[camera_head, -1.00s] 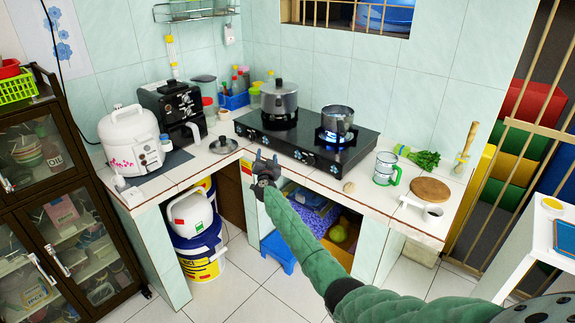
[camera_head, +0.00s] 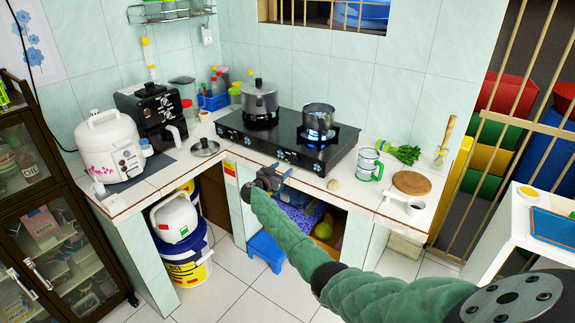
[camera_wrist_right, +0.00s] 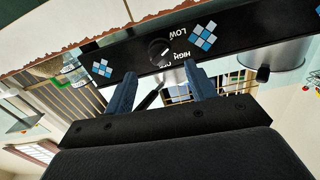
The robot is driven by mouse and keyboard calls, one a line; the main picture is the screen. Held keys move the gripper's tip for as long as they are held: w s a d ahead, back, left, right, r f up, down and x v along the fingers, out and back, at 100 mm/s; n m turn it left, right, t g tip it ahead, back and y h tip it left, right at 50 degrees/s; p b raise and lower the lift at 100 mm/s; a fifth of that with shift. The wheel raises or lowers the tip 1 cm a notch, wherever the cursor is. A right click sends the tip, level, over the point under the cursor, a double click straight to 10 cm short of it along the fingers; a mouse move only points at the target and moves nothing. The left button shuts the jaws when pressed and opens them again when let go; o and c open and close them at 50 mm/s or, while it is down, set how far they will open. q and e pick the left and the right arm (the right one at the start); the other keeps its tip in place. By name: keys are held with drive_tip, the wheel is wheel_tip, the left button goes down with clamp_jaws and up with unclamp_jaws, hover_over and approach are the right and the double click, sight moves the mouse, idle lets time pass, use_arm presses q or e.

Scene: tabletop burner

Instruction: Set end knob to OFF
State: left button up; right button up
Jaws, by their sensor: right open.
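The black two-burner stove (camera_head: 300,148) stands on the tiled counter, with knobs and blue-and-white square marks along its front. My right gripper (camera_head: 281,173) is open and empty in front of the stove's front edge, near its middle. In the right wrist view, a round black knob (camera_wrist_right: 160,52) with a light pointer line sits on the front panel, beyond and between the open blue fingertips (camera_wrist_right: 158,76). Upside-down words LOW and HIGH are beside it; a third label is partly hidden. The fingers appear apart from the knob. My left gripper is not in view.
A lidded pot (camera_head: 260,98) stands on the left burner. An open pot (camera_head: 318,118) stands on the right burner over a blue flame. A glass mug (camera_head: 368,165) and a white-handled pan (camera_head: 404,203) are on the counter at right. Open floor lies before the counter.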

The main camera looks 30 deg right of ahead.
sight(291, 162)
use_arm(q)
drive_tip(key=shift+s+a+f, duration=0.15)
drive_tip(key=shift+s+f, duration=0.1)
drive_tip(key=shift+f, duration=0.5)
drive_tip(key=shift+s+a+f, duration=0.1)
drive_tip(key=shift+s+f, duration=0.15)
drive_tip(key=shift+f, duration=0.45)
use_arm(e)
drive_tip(key=shift+x, duration=2.4)
drive_tip(key=shift+c, duration=0.5)
drive_tip(key=shift+f, duration=0.1)
drive_tip(key=c, duration=0.9)
